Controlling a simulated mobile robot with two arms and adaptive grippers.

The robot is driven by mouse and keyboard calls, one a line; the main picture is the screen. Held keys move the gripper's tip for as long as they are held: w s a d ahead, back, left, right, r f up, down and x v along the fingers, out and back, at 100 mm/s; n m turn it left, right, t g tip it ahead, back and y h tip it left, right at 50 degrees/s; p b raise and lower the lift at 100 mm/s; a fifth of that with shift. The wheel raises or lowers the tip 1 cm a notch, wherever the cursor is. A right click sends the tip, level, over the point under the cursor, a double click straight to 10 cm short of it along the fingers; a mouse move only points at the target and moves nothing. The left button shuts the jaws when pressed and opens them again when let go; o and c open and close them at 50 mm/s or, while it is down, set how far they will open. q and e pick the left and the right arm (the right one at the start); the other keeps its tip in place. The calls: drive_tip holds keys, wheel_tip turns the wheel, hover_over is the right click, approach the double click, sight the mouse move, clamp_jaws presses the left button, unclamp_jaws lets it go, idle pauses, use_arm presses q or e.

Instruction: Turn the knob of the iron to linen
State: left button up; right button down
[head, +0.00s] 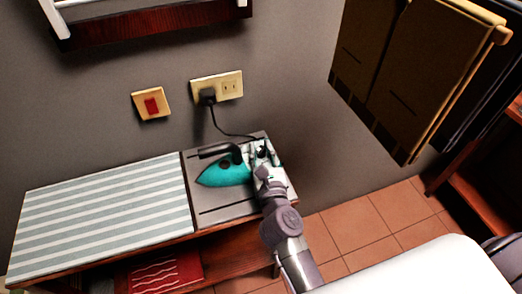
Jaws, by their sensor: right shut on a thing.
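A teal iron (222,173) with a dark handle lies on the grey rest plate at the right end of the ironing table, its tip to the left. A small dark round knob (225,164) shows on the iron below the handle. My right gripper (257,163) is at the heel end of the iron, right of the knob, and covers that part. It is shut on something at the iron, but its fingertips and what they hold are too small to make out. My left gripper is not in view.
A striped board (105,220) fills the table's left part. A black cord runs from the iron to a plug (207,97) in the wall outlet (229,86). A red switch (152,105) is beside it. Brown towels (400,75) hang at the upper right.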

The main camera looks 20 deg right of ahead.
sight(260, 147)
drive_tip(key=c, duration=0.9)
unclamp_jaws()
wheel_tip(260, 147, up, 10)
drive_tip(key=shift+r, duration=0.1)
